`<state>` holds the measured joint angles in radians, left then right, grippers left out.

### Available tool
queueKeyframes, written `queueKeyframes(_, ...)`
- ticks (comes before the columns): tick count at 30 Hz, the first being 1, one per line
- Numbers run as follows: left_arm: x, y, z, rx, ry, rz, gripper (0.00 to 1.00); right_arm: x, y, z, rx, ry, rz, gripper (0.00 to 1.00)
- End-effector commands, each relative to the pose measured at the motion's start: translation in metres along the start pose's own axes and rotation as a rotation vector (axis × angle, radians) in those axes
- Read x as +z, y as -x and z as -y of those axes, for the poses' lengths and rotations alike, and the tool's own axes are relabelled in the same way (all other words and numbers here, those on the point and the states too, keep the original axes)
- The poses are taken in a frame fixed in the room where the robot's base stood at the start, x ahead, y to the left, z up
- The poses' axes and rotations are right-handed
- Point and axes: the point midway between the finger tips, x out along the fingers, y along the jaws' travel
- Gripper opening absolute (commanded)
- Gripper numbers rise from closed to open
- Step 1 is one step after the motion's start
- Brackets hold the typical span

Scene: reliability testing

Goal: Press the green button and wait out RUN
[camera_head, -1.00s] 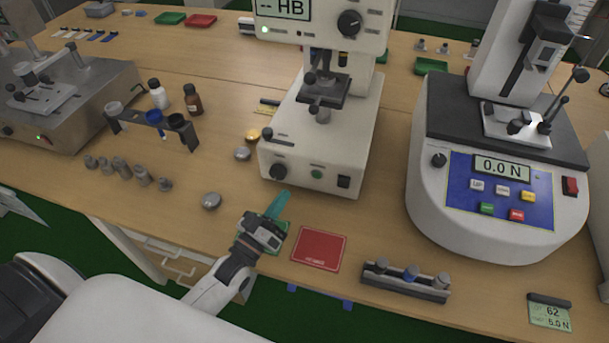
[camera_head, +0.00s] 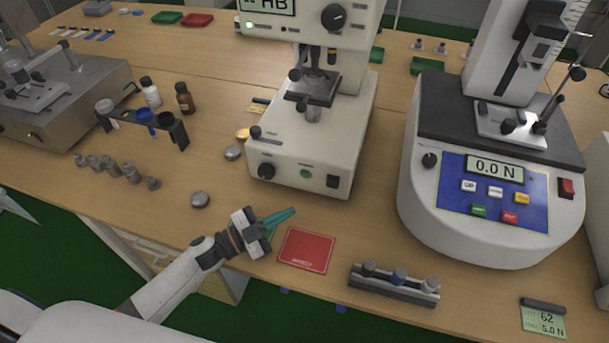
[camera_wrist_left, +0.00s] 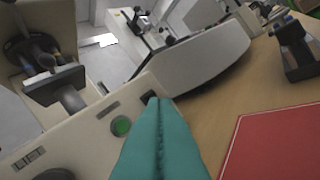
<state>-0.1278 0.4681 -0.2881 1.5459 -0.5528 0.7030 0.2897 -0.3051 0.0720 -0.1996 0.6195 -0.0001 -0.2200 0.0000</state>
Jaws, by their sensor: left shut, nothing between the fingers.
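The HB hardness tester (camera_head: 312,130) stands at the back middle, with a round green button (camera_head: 306,173) low on its front. The button also shows in the left wrist view (camera_wrist_left: 121,126), left of my fingers. The force tester (camera_head: 430,215) at right reads 0.0 N and has a small green button (camera_head: 479,210) on its blue panel. My left gripper (camera_head: 291,212) has teal fingers, shut and empty. It is in front of the hardness tester, apart from its green button in the head view, pointing right. My right gripper is not in view.
A red square mat (camera_head: 306,250) lies right of my left gripper. A small rack (camera_head: 394,285) with several pieces stands near the front edge. A card (camera_head: 543,318) reads 62 and 5.0 N.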

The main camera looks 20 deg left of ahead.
Motion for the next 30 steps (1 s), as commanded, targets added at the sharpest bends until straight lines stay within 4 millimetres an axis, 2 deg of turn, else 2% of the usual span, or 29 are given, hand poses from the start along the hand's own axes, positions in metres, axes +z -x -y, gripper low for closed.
queueKeyframes(12,-0.030,-0.038,-0.027,0.002,-0.002,0.002,0.00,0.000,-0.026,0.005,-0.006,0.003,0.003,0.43)
queueKeyframes(18,-0.039,-0.052,-0.038,0.002,-0.001,0.001,0.00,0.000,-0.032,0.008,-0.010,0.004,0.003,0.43)
queueKeyframes(30,-0.042,-0.058,-0.043,0.001,0.001,0.000,0.00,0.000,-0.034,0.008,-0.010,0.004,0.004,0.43)
